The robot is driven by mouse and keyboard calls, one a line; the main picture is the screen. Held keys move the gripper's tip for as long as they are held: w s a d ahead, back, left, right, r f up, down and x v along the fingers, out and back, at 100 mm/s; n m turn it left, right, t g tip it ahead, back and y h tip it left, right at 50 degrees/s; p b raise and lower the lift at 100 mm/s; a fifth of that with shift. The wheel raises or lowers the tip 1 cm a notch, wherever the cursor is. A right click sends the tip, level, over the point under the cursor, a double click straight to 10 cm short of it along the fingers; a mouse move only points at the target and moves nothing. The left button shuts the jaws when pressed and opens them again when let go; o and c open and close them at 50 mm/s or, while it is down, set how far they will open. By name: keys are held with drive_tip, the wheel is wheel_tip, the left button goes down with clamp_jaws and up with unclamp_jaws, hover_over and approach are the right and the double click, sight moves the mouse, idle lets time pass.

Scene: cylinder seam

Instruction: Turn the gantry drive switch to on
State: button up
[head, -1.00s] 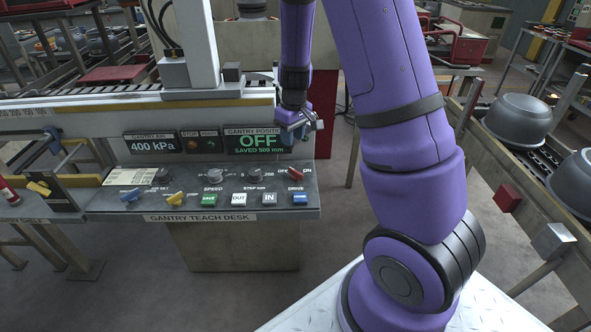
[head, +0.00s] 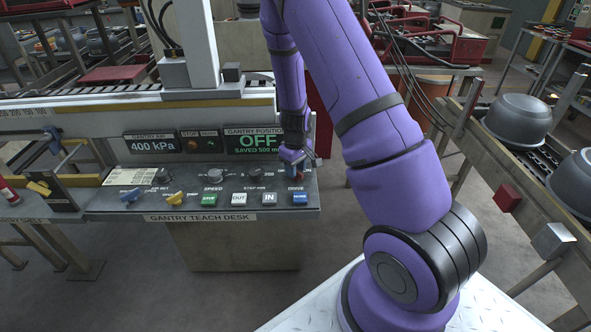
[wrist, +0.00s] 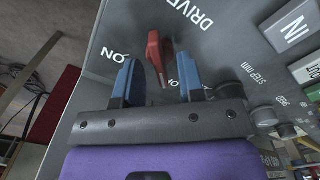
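The drive switch is a red lever (wrist: 155,55) on the grey teach desk (wrist: 100,70), beside the lettering DRIVE. In the wrist view, ON is printed to its left, and a label starting with O, partly hidden by a finger, is on its right. My gripper (wrist: 158,82) is open, its blue fingertips on either side of the lever with a gap on both sides. In the head view my gripper (head: 296,160) is low over the right end of the desk, largely hiding the lever. The display (head: 255,142) reads OFF, SAVED 509 mm.
A row of square buttons, including the blue one (head: 300,198), lies along the desk's front below the switch. A conveyor with metal pots (head: 522,120) stands at the right.

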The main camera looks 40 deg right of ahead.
drive_tip(key=shift+f, duration=0.35)
drive_tip(key=shift+c, duration=0.2)
clamp_jaws()
